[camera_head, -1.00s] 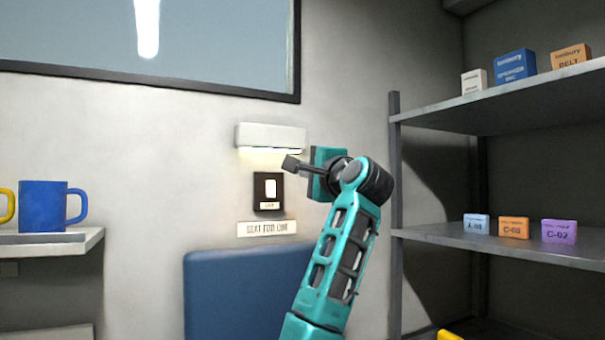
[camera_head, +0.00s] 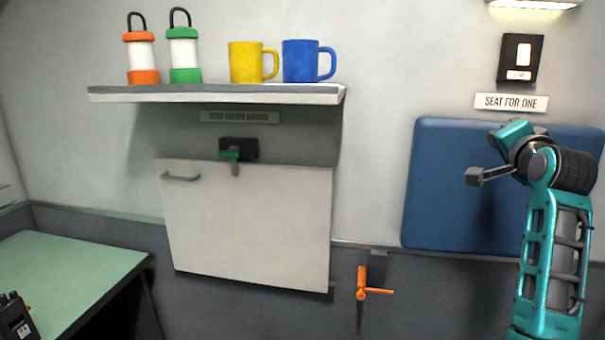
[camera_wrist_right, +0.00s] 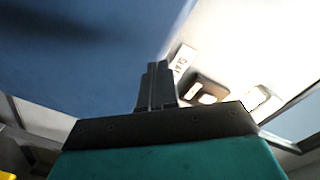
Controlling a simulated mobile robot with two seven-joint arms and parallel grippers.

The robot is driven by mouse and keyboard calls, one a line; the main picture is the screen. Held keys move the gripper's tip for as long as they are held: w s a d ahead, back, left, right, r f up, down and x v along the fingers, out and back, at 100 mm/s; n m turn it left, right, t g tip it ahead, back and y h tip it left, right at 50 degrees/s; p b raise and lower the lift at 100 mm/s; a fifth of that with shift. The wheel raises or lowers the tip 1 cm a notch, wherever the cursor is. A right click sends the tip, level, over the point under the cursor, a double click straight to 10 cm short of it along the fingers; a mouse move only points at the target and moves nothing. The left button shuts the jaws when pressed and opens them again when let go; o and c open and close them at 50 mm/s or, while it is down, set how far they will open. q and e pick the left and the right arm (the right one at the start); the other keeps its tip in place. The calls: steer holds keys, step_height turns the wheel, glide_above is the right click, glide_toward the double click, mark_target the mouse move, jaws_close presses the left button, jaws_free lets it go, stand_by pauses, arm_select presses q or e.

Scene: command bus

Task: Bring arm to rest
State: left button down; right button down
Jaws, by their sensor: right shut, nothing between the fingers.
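My right arm rises at the right of the head view, teal with dark joints. Its gripper (camera_head: 474,177) points left, in front of the blue seat pad (camera_head: 440,210) on the wall. The right wrist view shows the gripper fingers (camera_wrist_right: 156,85) pressed together with nothing between them. The blue pad (camera_wrist_right: 80,50) fills the upper left there. The light switch (camera_head: 520,58) and the "SEAT FOR ONE" sign (camera_head: 511,102) are above the arm. My left gripper is not in view.
A shelf (camera_head: 215,95) holds two lanterns, a yellow mug (camera_head: 252,62) and a blue mug (camera_head: 308,62). Below it is a white panel (camera_head: 250,220) with a latch (camera_head: 237,150). An orange crank (camera_head: 368,290) sits right of the panel. A green table (camera_head: 70,260) is at lower left.

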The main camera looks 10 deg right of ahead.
steer(key=s+a+f+n+g+y, duration=0.1)
steer(key=s+a+f+n, duration=0.25)
steer(key=f, duration=0.75)
steer(key=s+a+f+n+g+y, duration=0.15)
steer(key=a+f+n, duration=0.3)
steer(key=f, duration=0.65)
steer(key=s+a+f+n+y, duration=0.25)
steer(key=a+f, duration=0.25)
steer(key=f, duration=0.5)
steer(key=s+a+f+n+g, duration=0.1)
steer(key=s+a+f+n, duration=0.1)
steer(key=s+a+f, duration=0.2)
steer(key=s+a+f+n+g+y, duration=0.1)
steer(key=s+a+f+n, duration=0.1)
steer(key=s+f, duration=0.5)
steer(key=s+a+f+n+g+y, duration=0.1)
steer(key=s+a+f, duration=0.4)
steer(key=s, duration=0.5)
steer(key=shift+a+f+n, duration=0.2)
steer(key=shift+a+n, duration=0.1)
steer(key=shift+n, duration=0.25)
steer(key=shift+g, duration=0.25)
